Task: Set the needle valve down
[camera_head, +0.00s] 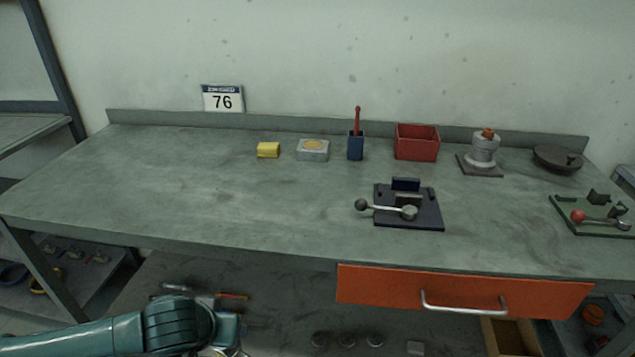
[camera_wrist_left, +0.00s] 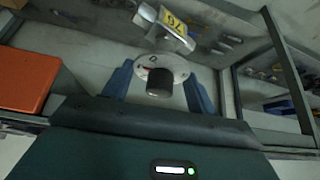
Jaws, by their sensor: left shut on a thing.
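The needle valve (camera_wrist_left: 163,70) shows in the left wrist view as a grey metal piece with a round flange, a dark round end facing the camera and a yellow tag beyond. My left gripper (camera_wrist_left: 158,85) has its two blue fingers on either side of the flange and is shut on it. In the head view my left arm comes in at the bottom left, in front of and below the bench top (camera_head: 190,200). There the gripper and valve are mostly cut off by the bottom edge. My right gripper is in neither view.
The bench's left part is bare. A yellow block (camera_head: 268,150), grey box (camera_head: 313,151), blue holder (camera_head: 355,148) and red bin (camera_head: 417,143) stand at the back. A dark lever fixture (camera_head: 425,215) sits right of centre. An orange drawer (camera_head: 380,287) is under the front edge.

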